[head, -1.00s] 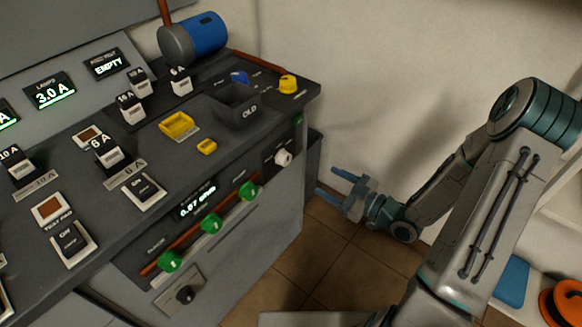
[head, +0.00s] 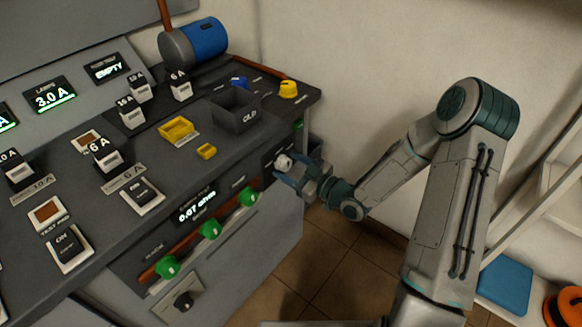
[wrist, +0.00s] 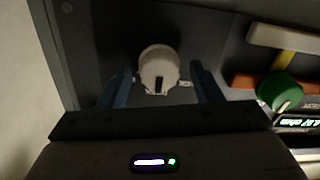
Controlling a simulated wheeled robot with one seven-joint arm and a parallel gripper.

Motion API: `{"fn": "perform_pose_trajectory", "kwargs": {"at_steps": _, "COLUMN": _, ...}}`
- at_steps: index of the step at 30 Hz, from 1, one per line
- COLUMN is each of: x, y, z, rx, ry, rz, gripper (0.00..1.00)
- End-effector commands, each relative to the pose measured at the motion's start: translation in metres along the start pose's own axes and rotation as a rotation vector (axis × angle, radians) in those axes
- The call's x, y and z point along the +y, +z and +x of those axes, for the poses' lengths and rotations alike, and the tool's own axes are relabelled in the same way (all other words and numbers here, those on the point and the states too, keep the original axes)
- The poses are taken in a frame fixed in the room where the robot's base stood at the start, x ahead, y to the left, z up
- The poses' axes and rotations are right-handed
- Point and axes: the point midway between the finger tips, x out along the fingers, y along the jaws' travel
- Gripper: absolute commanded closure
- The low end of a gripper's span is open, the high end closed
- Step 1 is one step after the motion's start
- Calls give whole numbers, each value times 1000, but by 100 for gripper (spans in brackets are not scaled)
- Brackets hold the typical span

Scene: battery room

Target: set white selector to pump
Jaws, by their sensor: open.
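The white selector (head: 283,162) is a round knob on the front panel of the console, near its right end. In the wrist view the white selector (wrist: 159,70) shows face-on with a dark mark at its lower edge; small labels beside it are too small to read. My gripper (head: 288,172) is at the panel, pointing at the knob. In the wrist view my gripper (wrist: 162,88) has its two blue fingers apart, one on each side of the knob. I cannot tell whether either finger touches it.
Green knobs (head: 248,197) sit left of the selector along a red-brown bar (head: 190,247); one green knob (wrist: 280,92) shows close by in the wrist view. A black knob (head: 183,300) is lower left. A grey bin (head: 236,108) stands on top.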

Motion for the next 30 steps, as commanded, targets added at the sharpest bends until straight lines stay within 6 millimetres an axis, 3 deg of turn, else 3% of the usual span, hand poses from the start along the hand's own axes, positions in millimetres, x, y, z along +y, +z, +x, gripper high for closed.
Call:
{"fn": "perform_pose_trajectory", "kwargs": {"at_steps": 8, "x": 0, "y": 0, "z": 2, "rx": 0, "ry": 0, "rz": 1, "gripper": 41}}
{"fn": "perform_pose_trajectory", "kwargs": {"at_steps": 13, "x": 0, "y": 0, "z": 1, "rx": 0, "ry": 0, "rz": 1, "gripper": 86}}
{"fn": "perform_pose_trajectory", "kwargs": {"at_steps": 23, "x": 0, "y": 0, "z": 1, "rx": 0, "ry": -1, "rz": 28, "gripper": 86}}
{"fn": "perform_pose_trajectory", "kwargs": {"at_steps": 30, "x": 0, "y": 0, "z": 1, "rx": 3, "ry": -1, "rz": 149, "gripper": 86}}
